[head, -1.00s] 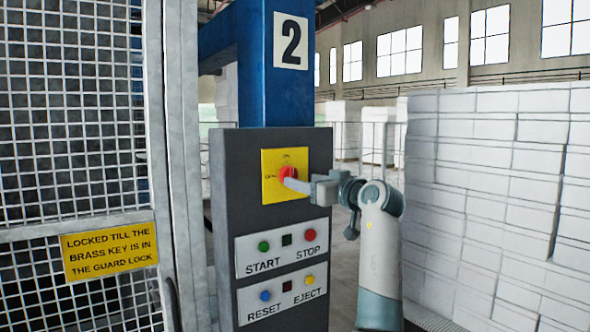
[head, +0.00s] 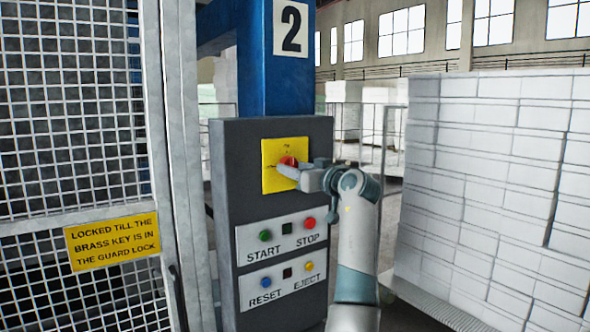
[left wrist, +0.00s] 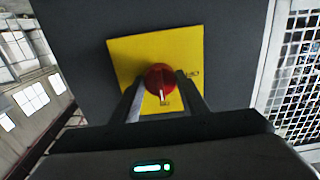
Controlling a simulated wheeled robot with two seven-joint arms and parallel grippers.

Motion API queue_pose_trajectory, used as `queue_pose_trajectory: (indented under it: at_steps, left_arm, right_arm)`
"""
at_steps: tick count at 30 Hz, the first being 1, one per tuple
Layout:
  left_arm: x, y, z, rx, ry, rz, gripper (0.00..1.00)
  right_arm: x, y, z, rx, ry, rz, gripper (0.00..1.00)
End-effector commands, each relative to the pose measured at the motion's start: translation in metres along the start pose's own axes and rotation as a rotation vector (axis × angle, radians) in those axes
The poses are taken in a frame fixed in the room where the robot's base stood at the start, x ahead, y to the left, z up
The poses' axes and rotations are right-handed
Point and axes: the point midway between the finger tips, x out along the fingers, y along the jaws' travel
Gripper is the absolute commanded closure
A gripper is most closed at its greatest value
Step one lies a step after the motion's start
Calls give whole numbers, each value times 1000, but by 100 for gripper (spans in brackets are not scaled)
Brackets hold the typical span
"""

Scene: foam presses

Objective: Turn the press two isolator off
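The press two isolator is a red rotary knob (head: 288,161) on a yellow square plate (head: 270,181), high on the dark grey control panel. In the left wrist view the red knob (left wrist: 160,80) sits near the middle of the yellow plate (left wrist: 125,60). Its white mark points down in that picture, toward a small label too blurred to read; another label is at the knob's right. My left gripper (head: 284,169) is at the knob. Its two fingers (left wrist: 161,90) stand apart, one at each side of the knob; firm contact is not clear. My right gripper is out of view.
The grey panel (head: 225,200) also carries START/STOP buttons (head: 287,236) and RESET/EJECT buttons (head: 283,281) below the isolator. A mesh guard (head: 70,120) with a yellow sign (head: 112,242) stands left. A blue column (head: 262,60) marked 2 rises behind. White stacked blocks (head: 490,190) stand right.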

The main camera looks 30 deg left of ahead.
Motion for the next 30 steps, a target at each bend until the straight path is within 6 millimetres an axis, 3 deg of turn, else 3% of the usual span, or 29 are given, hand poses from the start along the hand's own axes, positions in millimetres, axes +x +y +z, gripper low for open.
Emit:
queue_pose_trajectory:
  at_steps: [8,14,30]
  left_arm:
    - [0,0,1,-13,1,1,82]
    - [0,0,2,-66,2,1,82]
    - [0,0,4,-454,3,1,82]
  right_arm:
    - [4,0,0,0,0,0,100]
    - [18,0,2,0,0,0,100]
    - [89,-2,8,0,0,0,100]
